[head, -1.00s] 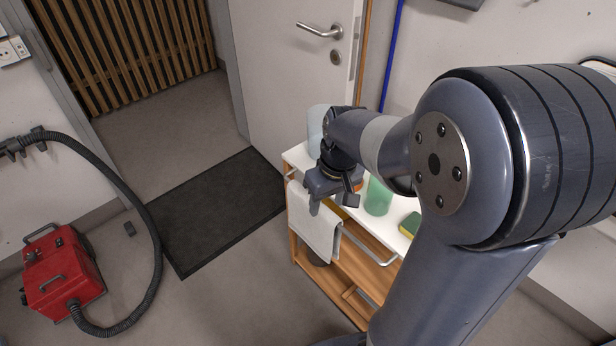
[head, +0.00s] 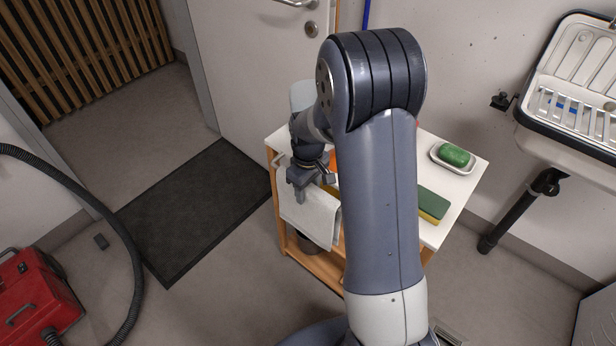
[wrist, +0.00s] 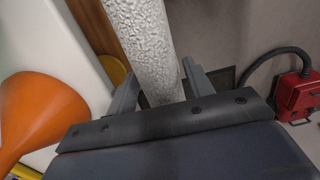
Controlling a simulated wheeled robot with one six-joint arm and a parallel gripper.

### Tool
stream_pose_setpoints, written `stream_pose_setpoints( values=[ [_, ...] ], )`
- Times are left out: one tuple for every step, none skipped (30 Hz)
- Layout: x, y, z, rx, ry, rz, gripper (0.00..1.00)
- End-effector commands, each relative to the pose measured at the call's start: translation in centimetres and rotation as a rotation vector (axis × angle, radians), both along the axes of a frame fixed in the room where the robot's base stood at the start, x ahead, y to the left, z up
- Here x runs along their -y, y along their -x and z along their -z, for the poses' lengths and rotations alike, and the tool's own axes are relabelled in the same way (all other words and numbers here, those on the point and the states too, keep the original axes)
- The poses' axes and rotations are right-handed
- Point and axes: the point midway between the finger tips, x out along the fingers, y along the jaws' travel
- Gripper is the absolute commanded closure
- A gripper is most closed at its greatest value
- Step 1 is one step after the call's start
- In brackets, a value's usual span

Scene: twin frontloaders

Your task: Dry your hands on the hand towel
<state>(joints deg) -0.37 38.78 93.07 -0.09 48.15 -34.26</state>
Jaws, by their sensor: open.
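The hand towel (head: 310,215) is white and hangs over the rail on the side of a small white-topped wooden cart. My gripper (head: 302,190) is open at the upper part of the towel. In the wrist view the towel (wrist: 148,45) runs as a thick white textured fold between the two open fingers of my gripper (wrist: 160,85). I cannot tell whether either finger touches it. My arm hides part of the towel and the cart top in the head view.
On the cart top (head: 462,190) are a green soap in a white dish (head: 438,163), a green and yellow sponge (head: 432,206) and an orange funnel-like thing (wrist: 35,115). A sink (head: 570,120) is at the right. A red machine with a hose (head: 30,300) stands at the left by a dark mat (head: 195,210).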

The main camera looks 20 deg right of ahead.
Motion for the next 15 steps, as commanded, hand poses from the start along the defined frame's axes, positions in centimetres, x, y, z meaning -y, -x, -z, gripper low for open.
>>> stream_pose_setpoints(
  values=[
    [0.0,0.1,1.0,-0.004,0.000,0.000,0.51],
    [0.0,0.1,1.3,-0.004,0.000,0.001,0.51],
    [0.0,0.0,1.8,-0.001,0.000,0.001,0.51],
    [0.0,0.0,2.1,-0.001,0.000,0.001,0.51],
    [0.0,0.0,2.3,-0.002,0.000,0.001,0.51],
    [0.0,0.0,2.6,-0.001,0.000,0.001,0.51],
    [0.0,0.0,2.8,0.000,0.000,0.001,0.51],
    [0.0,0.0,2.9,0.000,0.000,0.001,0.51],
    [0.0,0.0,3.0,0.000,0.000,0.001,0.51],
    [0.0,0.0,3.1,0.001,-0.001,0.001,0.51],
    [0.0,0.0,3.1,0.001,-0.001,0.001,0.51],
    [0.0,0.0,3.2,0.001,-0.001,0.001,0.51],
    [0.0,0.0,3.2,0.001,-0.001,0.001,0.51],
    [0.0,0.0,3.2,0.001,-0.001,0.001,0.51],
    [0.0,0.0,3.2,0.001,-0.001,0.001,0.51]
  ],
)
